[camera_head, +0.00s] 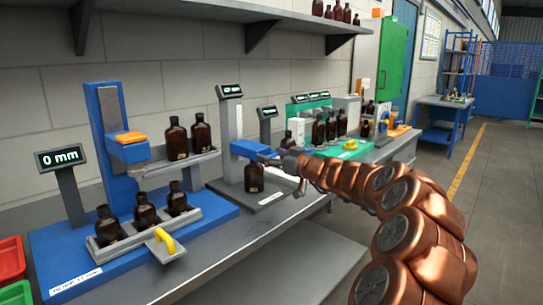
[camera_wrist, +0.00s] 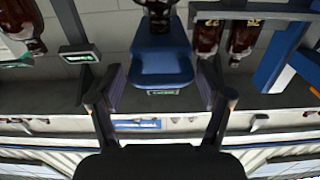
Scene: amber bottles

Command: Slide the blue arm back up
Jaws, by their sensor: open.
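The blue arm (camera_head: 246,149) sticks out to the right from a grey upright column (camera_head: 231,122) at the middle station. An amber bottle (camera_head: 254,179) stands on the grey base below it. My gripper (camera_head: 277,160) is at the free end of the blue arm. In the wrist view, which looks upside down, the blue arm (camera_wrist: 162,62) lies between the two spread fingers of my gripper (camera_wrist: 160,85). Gaps show on both sides, so the fingers look apart from it. A bottle (camera_wrist: 157,12) shows beyond the blue arm.
At left, a blue station (camera_head: 104,130) has a display (camera_head: 59,157) reading 0 mm and a tray (camera_head: 128,238) of bottles with a yellow handle. Two bottles stand on a grey shelf (camera_head: 172,164) between the stations. More bottles stand near the green mat (camera_head: 342,151) at right.

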